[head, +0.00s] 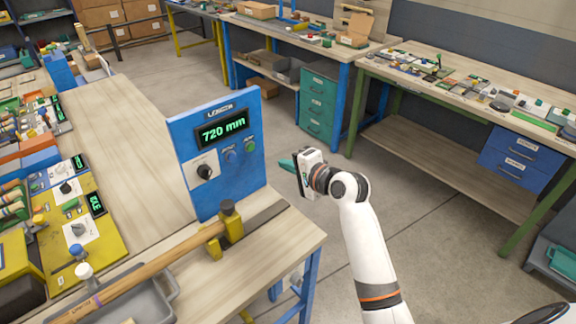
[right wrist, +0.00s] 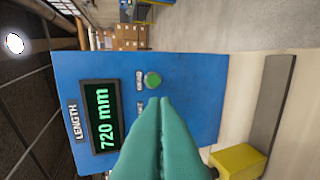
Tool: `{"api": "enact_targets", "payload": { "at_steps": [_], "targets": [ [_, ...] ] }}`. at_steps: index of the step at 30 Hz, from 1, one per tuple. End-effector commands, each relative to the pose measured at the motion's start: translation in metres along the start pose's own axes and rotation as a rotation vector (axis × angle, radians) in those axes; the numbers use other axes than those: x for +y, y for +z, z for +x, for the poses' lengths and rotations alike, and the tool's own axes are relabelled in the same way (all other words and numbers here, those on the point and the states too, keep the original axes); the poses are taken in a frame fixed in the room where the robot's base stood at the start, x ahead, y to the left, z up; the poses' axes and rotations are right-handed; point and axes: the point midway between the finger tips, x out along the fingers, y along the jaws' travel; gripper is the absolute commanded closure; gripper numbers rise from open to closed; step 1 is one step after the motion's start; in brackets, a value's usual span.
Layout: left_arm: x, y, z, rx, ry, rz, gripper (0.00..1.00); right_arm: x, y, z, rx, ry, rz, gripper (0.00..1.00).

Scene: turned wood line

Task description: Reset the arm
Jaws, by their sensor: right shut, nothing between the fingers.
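My right arm comes in from the lower right in the head view. Its gripper (head: 287,165) hangs in the air just right of the blue length panel (head: 217,190), pointing left toward it. The teal fingers are shut together with nothing between them, as the right wrist view shows (right wrist: 162,105). The panel (right wrist: 190,85) stands behind the fingertips in that view. Its display (head: 222,128) reads 720 mm. A green button (right wrist: 152,80) is above the fingertips in the wrist view; part of the panel is hidden behind the fingers. My left gripper is not in view.
A wooden rod (head: 150,268) lies along the bench through a yellow stop (head: 230,232) in front of the panel. A yellow control box (head: 85,230) stands at the left. A green-legged table (head: 460,85) with small parts stands at the right. Floor is open between.

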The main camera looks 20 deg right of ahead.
Motion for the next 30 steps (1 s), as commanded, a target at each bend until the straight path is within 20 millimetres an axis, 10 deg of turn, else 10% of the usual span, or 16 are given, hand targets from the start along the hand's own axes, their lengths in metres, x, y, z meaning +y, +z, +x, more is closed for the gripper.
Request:
{"api": "enact_targets", "payload": {
  "at_steps": [20, 30],
  "targets": [
    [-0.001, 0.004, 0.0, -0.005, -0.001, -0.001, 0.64, -0.006, -0.002, -0.002, 0.001, -0.016, -0.021, 1.0],
    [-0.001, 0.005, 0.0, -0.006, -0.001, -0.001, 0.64, -0.15, -0.073, -0.095, 0.158, -0.452, -0.67, 1.0]
  ]
}}
